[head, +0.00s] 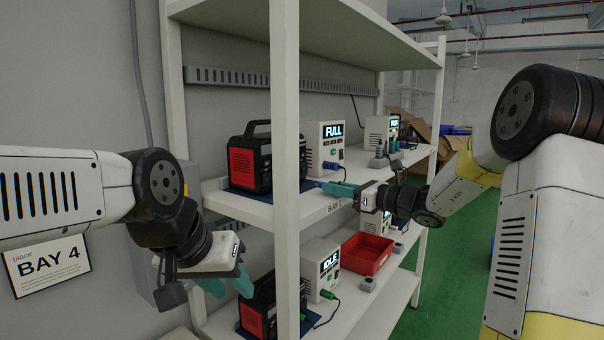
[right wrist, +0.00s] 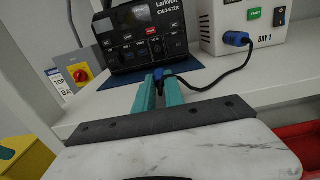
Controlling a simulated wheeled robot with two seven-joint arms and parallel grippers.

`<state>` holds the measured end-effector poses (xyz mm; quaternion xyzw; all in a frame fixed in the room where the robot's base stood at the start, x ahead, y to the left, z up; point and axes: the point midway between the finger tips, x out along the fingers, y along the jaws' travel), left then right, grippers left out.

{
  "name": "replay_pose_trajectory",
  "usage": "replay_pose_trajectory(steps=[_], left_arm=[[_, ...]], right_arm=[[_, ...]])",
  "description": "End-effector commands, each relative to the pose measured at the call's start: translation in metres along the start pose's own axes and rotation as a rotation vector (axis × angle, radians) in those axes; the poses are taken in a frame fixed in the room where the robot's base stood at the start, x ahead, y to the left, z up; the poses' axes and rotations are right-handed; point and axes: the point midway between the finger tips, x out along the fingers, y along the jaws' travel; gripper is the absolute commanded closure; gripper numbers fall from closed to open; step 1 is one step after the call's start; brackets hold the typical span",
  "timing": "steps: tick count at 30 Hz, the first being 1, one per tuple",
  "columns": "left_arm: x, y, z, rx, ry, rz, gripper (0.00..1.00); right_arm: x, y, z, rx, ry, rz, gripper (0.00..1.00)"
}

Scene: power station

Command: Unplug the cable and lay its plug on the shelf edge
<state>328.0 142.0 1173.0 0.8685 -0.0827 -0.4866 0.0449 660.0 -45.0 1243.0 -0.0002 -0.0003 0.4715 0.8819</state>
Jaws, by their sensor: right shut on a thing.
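My right gripper (head: 335,188) is low at the front of the upper shelf (head: 249,210). In the right wrist view its teal fingers (right wrist: 160,84) are shut on a blue plug (right wrist: 160,76). A black cable (right wrist: 221,79) loops from this plug to another blue plug (right wrist: 237,38) on the white Bay 1 charger (right wrist: 263,15). The held plug is in front of the black power station (right wrist: 142,33), below its sockets; whether it touches the shelf is unclear. The charger (head: 325,146) shows FULL beside the red-sided station (head: 264,158). My left gripper (head: 228,285) is empty, its fingers apart, at lower left.
A white post (head: 285,100) stands in front of the shelves. The lower shelf (head: 375,305) holds another power station (head: 257,310), an IDLE charger (head: 320,268) and a red bin (head: 366,254). A Bay 4 sign (head: 47,265) is on the left wall.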

Motion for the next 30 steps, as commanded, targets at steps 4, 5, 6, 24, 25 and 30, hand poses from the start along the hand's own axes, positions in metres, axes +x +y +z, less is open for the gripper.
replay_pose_trajectory(steps=[4, 5, 6, 24, 25, 30], left_arm=[[0.000, 0.000, 0.000, 0.000, 0.000, 0.000, 0.64], [0.000, 0.000, 0.000, 0.000, 0.000, 0.000, 0.64], [0.000, 0.000, 0.000, 0.000, 0.000, 0.000, 0.64], [0.000, 0.000, 0.000, 0.000, 0.000, 0.000, 0.64], [0.000, 0.000, 0.000, 0.000, 0.000, 0.000, 0.64], [0.000, 0.000, 0.000, 0.000, 0.000, 0.000, 0.64]], right_arm=[[0.000, 0.000, -0.004, 0.001, 0.000, 0.000, 1.00], [0.000, 0.000, -0.005, 0.002, 0.000, 0.000, 1.00], [0.000, 0.000, -0.006, 0.002, 0.001, 0.000, 1.00], [-0.002, 0.000, -0.010, 0.001, 0.001, -0.001, 0.61], [-0.004, -0.001, -0.010, 0.001, 0.001, -0.002, 0.61], [-0.028, -0.001, -0.010, 0.001, 0.002, -0.004, 0.61]])
